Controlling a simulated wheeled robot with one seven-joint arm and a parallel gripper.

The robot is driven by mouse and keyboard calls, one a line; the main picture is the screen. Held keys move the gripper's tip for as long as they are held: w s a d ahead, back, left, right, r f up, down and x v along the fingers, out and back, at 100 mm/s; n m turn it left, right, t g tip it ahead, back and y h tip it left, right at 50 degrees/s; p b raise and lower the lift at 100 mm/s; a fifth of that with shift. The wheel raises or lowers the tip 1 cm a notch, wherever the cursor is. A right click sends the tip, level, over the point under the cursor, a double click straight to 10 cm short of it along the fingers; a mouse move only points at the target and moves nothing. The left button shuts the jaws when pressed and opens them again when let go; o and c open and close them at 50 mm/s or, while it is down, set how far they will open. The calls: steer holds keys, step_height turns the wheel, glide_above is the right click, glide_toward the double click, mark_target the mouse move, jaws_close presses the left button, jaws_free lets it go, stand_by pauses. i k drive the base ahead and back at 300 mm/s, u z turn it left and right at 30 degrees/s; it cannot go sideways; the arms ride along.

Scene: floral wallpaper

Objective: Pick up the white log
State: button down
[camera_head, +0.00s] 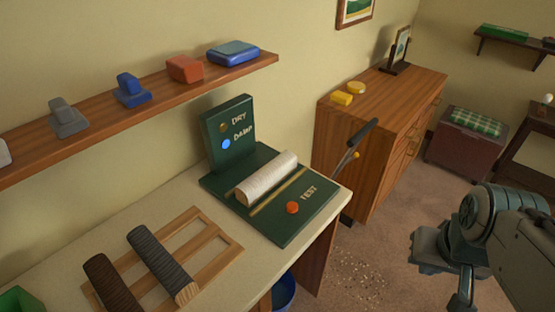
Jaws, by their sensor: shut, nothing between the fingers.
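The white log (266,178) lies on the green tester board (326,196), along a pale strip and behind a red-orange button marked TEST. The tester's upright panel (225,136) reads DRY and DAMP, with a blue light lit beside DAMP. My gripper (440,262) is at the lower right, over the floor and well to the right of the log. It is shut and empty; its fingertips are hard to make out.
Two dark logs (160,264) rest on a wooden rack (215,246) on the pale counter (120,215). A wooden cabinet (345,125) stands beyond. A wall shelf (140,110) overhangs the counter. Floor beside my gripper is open.

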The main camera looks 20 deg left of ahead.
mark_target(249, 192)
steer(key=z, duration=0.05)
steer(key=k, duration=0.5)
steer(key=z, duration=1)
steer(key=i, duration=0.95)
steer(key=u, duration=2.7)
steer(key=i, duration=0.5)
